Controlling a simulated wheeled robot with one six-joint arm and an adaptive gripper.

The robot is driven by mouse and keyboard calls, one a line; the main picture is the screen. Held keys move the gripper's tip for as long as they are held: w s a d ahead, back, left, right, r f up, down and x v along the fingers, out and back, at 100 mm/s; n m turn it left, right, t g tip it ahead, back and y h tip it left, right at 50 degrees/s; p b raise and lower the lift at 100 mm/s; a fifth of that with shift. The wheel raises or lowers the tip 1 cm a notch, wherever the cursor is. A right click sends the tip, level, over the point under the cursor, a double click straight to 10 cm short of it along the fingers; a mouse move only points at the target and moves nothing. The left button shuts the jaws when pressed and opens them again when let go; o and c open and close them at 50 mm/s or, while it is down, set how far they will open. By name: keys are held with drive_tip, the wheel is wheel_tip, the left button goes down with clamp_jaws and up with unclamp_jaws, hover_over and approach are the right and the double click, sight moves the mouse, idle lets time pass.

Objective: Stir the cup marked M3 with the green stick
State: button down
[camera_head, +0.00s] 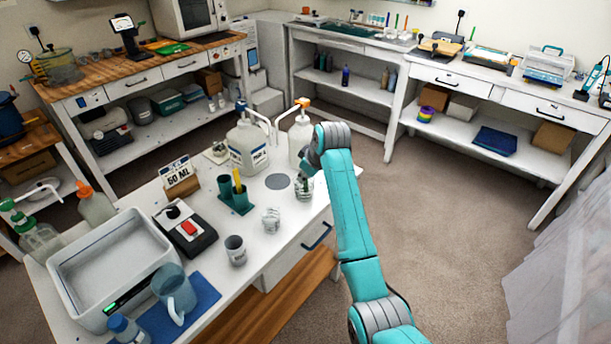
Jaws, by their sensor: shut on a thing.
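My gripper (307,170) is at the right end of the white table, right above a small clear cup (303,191). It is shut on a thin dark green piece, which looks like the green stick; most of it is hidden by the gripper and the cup. I cannot tell how deep its tip is. Two more small cups, one clear (271,220) and one greyish (235,250), stand nearer the front edge. The marks on the cups are too small to read, so I cannot tell which is M3.
A teal holder (240,205) with a yellow stick stands left of the cups. Two pump jugs (248,150) (301,138) stand behind my gripper. A scale (186,232), a white tub (75,275) and a blue mat (205,290) fill the left side.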

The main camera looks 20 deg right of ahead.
wheel_tip(320, 180, up, 9)
drive_tip(key=s, duration=0.1)
drive_tip(key=shift+s+a, duration=0.35)
drive_tip(key=shift+a, duration=0.05)
idle(0.5)
drive_tip(key=shift+r, duration=0.15)
wheel_tip(320, 180, up, 5)
drive_tip(key=shift+f, duration=0.1)
idle(0.7)
